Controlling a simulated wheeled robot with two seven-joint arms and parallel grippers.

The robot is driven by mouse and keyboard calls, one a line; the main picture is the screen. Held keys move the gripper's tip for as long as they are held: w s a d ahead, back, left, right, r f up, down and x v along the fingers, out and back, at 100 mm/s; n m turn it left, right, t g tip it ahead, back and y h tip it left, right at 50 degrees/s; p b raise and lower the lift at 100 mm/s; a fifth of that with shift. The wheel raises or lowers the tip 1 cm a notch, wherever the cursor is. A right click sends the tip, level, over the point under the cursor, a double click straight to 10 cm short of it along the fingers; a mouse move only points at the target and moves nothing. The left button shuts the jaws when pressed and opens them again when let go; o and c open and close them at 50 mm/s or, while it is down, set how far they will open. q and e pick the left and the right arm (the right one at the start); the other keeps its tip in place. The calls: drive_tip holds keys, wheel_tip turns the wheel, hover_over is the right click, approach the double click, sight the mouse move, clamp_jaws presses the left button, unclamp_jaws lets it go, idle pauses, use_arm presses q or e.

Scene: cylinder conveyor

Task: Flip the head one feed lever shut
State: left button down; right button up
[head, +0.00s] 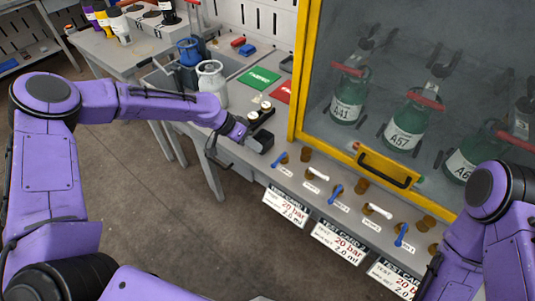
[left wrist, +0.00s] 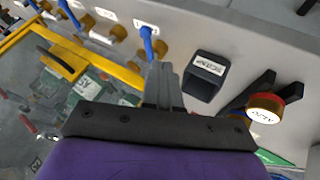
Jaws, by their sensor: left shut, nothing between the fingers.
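A row of feed levers runs along the front ledge of the bench, with blue and white handles. The blue lever at the left end (head: 281,158) is nearest to my left gripper (head: 246,141). Their small labels are too small to read, so I cannot tell which is head one. In the left wrist view, my left gripper (left wrist: 162,85) is shut and empty, its fingertips close to a blue lever (left wrist: 148,40). I cannot tell whether they touch. My right arm is at the right edge, its gripper out of view.
A black labelled box (left wrist: 205,75) stands beside the left fingers. A red-and-gold knob (left wrist: 265,107) is further right. A yellow-framed glass cabinet (head: 300,70) holds green bottles behind the levers. Test card signs (head: 338,242) hang on the front edge.

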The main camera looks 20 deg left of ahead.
sight(280, 160)
use_arm(q)
drive_tip(key=x, duration=0.7)
drive_tip(key=shift+p, duration=0.4)
use_arm(e)
drive_tip(key=shift+r, duration=0.55)
use_arm(q)
drive_tip(key=shift+d, duration=0.1)
use_arm(e)
drive_tip(key=shift+w, duration=0.1)
